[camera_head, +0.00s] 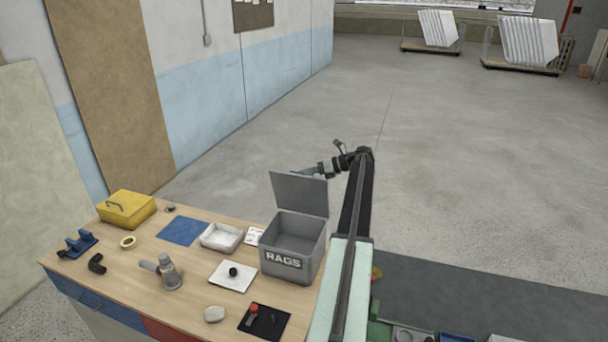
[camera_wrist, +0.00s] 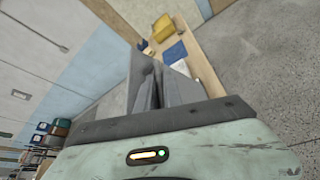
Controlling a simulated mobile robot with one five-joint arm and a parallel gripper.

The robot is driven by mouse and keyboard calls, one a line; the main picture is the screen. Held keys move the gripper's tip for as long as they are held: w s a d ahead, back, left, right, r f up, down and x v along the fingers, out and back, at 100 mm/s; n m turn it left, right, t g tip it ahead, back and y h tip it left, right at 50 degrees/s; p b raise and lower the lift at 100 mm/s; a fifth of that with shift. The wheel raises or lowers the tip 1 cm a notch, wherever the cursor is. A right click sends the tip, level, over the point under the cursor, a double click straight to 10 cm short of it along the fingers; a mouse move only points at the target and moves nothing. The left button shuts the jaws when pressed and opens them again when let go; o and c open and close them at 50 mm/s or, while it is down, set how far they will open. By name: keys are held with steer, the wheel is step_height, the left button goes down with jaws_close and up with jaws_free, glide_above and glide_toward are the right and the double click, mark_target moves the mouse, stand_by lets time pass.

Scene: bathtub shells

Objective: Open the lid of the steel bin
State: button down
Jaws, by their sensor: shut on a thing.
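The grey steel bin (camera_head: 292,240), marked RAGS, stands at the right end of the wooden workbench. Its lid (camera_head: 300,196) is raised, standing roughly upright above the bin's back edge, so the hollow inside shows. My gripper (camera_head: 299,175) is at the lid's top edge and is shut on the lid. My arm reaches in from the right, behind the bin. In the wrist view, the gripper's grey fingers (camera_wrist: 160,88) are close together with a grey panel beside them. The exact contact is hard to make out there.
The workbench (camera_head: 140,262) carries a yellow box (camera_head: 126,208), a blue sheet (camera_head: 182,231), a white tray (camera_head: 222,237), a grey pipe fitting (camera_head: 168,272) and a black mat (camera_head: 264,321). Open concrete floor (camera_head: 450,170) lies behind and to the right.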

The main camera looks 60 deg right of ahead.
steer(key=shift+w+r, duration=0.1)
steer(key=shift+w, duration=0.05)
steer(key=c, duration=1.8)
jaws_free()
steer(key=shift+w+a, duration=0.1)
steer(key=shift+w, duration=0.05)
steer(key=shift+o, duration=0.2)
steer(key=shift+s, duration=0.2)
steer(key=p+v, duration=0.3)
steer(key=v, duration=0.4)
steer(key=shift+s+d, duration=0.2)
steer(key=shift+r, duration=0.1)
